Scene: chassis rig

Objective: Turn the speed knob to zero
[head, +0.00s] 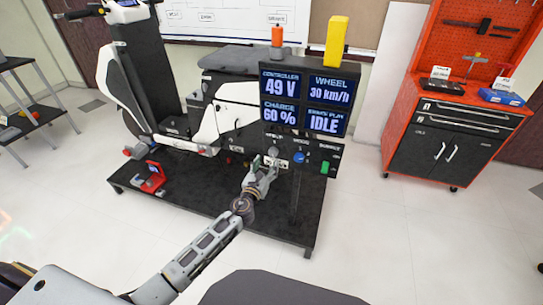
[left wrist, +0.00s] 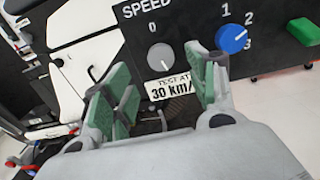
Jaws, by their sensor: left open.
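The grey speed knob (left wrist: 160,57) sits on the black panel under the word SPEED, with a 0 printed above it. The way the knob points is too small to tell. My left gripper (left wrist: 158,76) is open, its green-padded fingers on either side of the line to the knob. Nothing is between the pads, and contact with the knob cannot be made out. In the head view my left gripper (head: 265,172) is just in front of the panel's lower row of controls.
A blue knob (left wrist: 232,39) marked 1, 2, 3 is to the right, then a green button (left wrist: 303,31). The display (head: 305,100) reads WHEEL 30 km/h, 49 V, 60 % and IDLE. A red device (head: 152,178) lies on the black platform. An orange-red cabinet (head: 455,98) stands at right.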

